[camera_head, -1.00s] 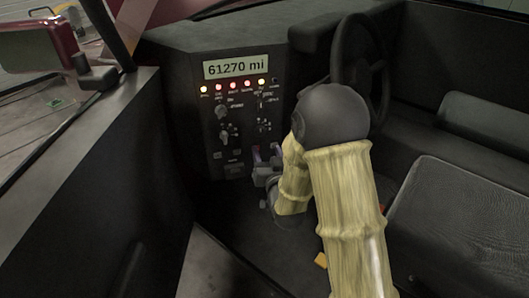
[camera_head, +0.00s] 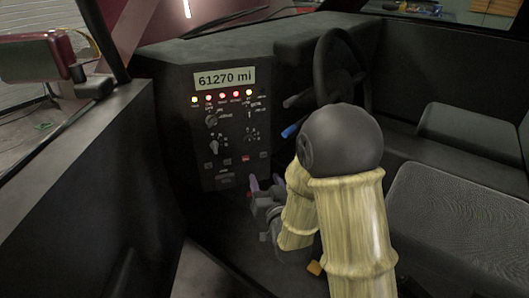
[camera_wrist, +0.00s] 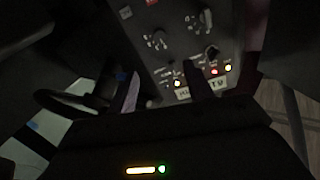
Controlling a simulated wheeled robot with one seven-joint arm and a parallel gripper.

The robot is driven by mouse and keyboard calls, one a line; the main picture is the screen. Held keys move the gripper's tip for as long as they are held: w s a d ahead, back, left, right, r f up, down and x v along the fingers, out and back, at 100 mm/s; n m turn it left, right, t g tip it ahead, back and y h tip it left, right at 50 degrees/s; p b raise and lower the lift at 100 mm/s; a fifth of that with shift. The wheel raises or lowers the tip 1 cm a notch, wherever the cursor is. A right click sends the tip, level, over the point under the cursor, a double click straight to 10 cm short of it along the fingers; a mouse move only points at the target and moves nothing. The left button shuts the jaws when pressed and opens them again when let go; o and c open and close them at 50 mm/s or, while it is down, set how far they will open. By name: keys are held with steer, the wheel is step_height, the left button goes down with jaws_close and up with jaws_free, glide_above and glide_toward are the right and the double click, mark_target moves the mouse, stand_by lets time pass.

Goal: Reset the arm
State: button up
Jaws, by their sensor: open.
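My gripper (camera_head: 262,187) is at the end of my yellow-sleeved arm, low in front of the lower part of the dash panel (camera_head: 222,165). Its jaws are open, with nothing seen between them. In the wrist view, the fingers of my gripper (camera_wrist: 192,85) show as dark purple shapes to either side of the panel's knobs and lights, and the picture is dark. My bent arm hides part of the cabin floor and the area below the steering wheel.
The panel carries a display (camera_head: 225,78) reading 61270 mi, a row of lights and several knobs. A steering wheel (camera_head: 322,75) is right of it, with a blue-tipped stalk (camera_head: 291,131) below. A grey seat (camera_head: 465,215) is at right, a door frame (camera_head: 85,180) at left.

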steer(key=s+d+f+m+g+h, duration=0.1)
steer(key=s+d+f+g+h, duration=0.15)
steer(key=s+d+g, duration=0.65)
steer(key=s+d+f+g+h, duration=0.2)
steer(key=s+d+f+g, duration=0.3)
steer(key=s, duration=0.6)
step_height(320, 180, up, 36)
steer(key=g+p, duration=0.1)
steer(key=p, duration=3.4)
